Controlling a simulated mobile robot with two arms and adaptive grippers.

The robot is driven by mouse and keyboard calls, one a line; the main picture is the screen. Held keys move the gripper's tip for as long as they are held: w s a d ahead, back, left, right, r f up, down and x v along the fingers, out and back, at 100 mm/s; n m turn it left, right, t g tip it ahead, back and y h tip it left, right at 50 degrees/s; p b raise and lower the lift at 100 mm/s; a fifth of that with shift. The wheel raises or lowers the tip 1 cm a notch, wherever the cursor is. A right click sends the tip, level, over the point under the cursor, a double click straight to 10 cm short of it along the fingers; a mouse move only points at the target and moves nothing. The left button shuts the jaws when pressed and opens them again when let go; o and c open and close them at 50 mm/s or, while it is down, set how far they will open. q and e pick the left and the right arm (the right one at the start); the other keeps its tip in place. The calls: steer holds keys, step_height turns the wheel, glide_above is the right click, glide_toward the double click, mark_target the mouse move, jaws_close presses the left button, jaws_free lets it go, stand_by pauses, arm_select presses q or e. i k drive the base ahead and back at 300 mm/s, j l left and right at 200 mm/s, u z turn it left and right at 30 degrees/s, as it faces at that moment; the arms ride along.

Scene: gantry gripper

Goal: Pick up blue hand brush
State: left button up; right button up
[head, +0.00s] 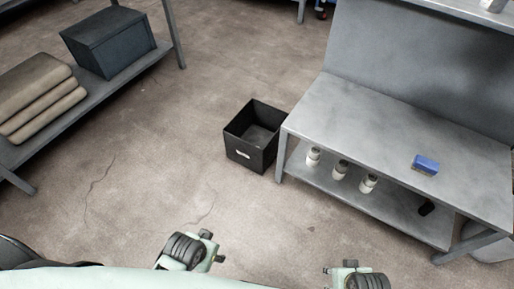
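The blue hand brush (425,165) lies on the top of the grey metal workbench (370,120) at the right, near its front edge. It looks like a small blue block with a pale lower edge. Nothing covers it.
Several white containers, one of them a bottle (313,156), and a small dark object (427,208) are on the workbench's lower shelf. An open black bin (251,137) stands beside the bench. A left rack holds a dark box (108,43) and beige rolls (38,95). Middle floor is clear.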

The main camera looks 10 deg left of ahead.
mark_target(423, 165)
steer(key=i+j, duration=0.1)
steer(key=l+z, duration=0.2)
steer(key=z, duration=0.95)
